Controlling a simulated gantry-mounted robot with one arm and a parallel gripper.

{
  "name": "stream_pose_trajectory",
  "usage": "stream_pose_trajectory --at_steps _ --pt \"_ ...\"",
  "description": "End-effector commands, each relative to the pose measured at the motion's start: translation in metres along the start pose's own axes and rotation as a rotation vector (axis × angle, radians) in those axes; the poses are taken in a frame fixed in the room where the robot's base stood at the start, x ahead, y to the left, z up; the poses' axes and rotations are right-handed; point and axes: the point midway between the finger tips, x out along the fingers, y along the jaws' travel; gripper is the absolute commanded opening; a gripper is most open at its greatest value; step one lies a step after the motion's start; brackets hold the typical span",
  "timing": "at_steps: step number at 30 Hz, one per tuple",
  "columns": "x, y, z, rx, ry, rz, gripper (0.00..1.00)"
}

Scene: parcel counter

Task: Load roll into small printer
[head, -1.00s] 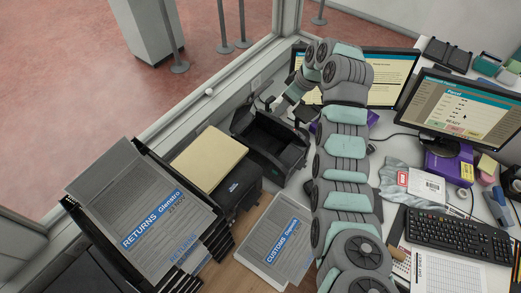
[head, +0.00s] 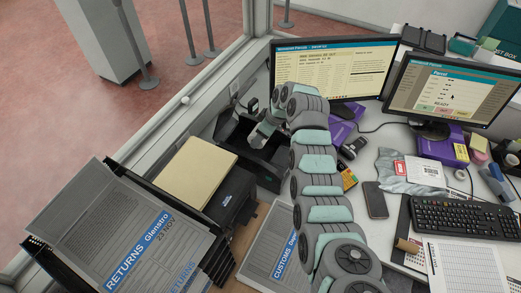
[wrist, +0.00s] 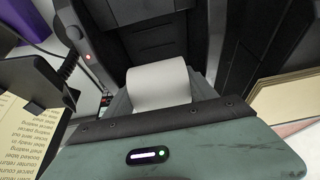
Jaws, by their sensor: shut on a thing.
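The small printer (head: 251,160) is a black open-topped box beside the window ledge in the head view. My gripper (head: 254,137) points down into its opening, and its fingertips are hard to make out there. In the wrist view the white paper roll (wrist: 159,87) sits just beyond the grey-green gripper body, shut in my gripper. Dark printer walls (wrist: 155,38) surround the roll on the far side. Whether the roll touches the printer floor or its holders cannot be seen. The roll is not clear in the head view.
A Returns tray (head: 40,255) is at the left. Two monitors (head: 330,72), a keyboard (head: 468,215) and a phone (head: 375,200) crowd the right.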

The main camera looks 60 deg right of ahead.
Motion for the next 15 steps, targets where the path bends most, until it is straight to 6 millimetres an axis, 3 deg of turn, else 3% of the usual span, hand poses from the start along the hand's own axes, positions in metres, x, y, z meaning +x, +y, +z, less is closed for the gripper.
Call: stream_pose_trajectory --at_steps 4,15 --pt "0.030 -0.002 0.013 0.001 -0.002 -0.006 0.11" --pt "0.051 -0.001 0.022 0.001 -0.001 -0.003 0.11"
